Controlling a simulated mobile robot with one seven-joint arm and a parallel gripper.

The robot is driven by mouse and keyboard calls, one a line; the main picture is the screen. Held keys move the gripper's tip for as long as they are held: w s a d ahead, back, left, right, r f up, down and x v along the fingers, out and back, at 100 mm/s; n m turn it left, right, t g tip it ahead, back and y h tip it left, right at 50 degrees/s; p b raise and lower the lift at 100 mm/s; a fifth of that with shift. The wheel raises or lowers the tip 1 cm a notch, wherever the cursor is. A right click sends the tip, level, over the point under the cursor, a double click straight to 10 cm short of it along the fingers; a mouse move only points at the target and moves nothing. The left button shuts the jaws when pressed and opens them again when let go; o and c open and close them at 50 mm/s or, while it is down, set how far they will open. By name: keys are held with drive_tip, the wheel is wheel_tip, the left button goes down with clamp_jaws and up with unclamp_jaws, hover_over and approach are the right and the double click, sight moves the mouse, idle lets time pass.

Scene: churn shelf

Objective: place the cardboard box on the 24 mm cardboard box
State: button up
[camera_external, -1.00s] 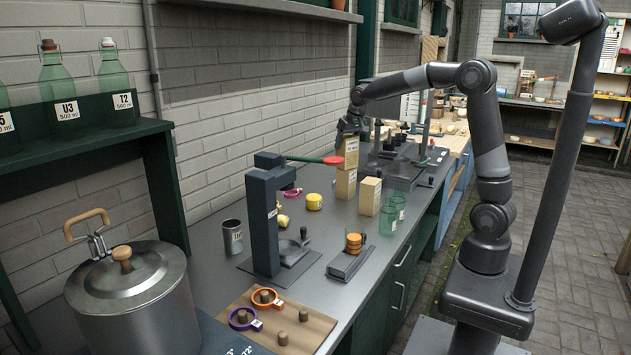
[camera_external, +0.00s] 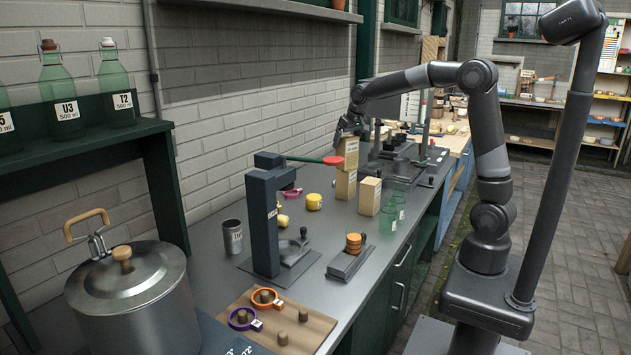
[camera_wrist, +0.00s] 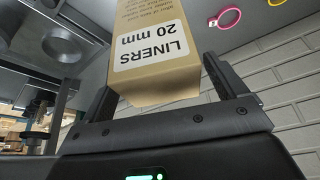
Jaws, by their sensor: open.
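A cardboard box (camera_external: 349,152) with the label "LINERS 20 mm" sits atop another cardboard box (camera_external: 345,186) in the external view; the join is partly behind the red lever end. The labelled box also shows in the wrist view (camera_wrist: 158,52), between my fingers. My gripper (camera_external: 350,128) is at the top of this upper box, open, with a finger on either side. In the wrist view, gaps show beside the box near my gripper (camera_wrist: 160,88). A third cardboard box (camera_external: 370,197) stands alone to the right. The lower boxes' size labels are too small to read.
A press with a green lever and red end (camera_external: 333,160) reaches close to the stack. Green glasses (camera_external: 388,220) stand in front of the third box. The brick wall (camera_external: 260,110) runs behind the counter.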

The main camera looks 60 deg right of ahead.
drive_tip(key=v, duration=1.1)
drive_tip(key=s+a+f+n, duration=0.1)
drive_tip(key=s+a+f, duration=0.2)
drive_tip(key=s, duration=0.7)
drive_tip(key=s+a+f+n+t+y, duration=0.1)
drive_tip(key=s+a+f+n, duration=0.1)
drive_tip(key=s, duration=0.7)
drive_tip(key=s+a+f+n, duration=0.1)
drive_tip(key=s+a+f, duration=0.4)
drive_tip(key=s, duration=0.5)
drive_tip(key=shift+s+f+y, duration=0.3)
drive_tip(key=shift+f+y, duration=0.1)
drive_tip(key=shift+f, duration=0.05)
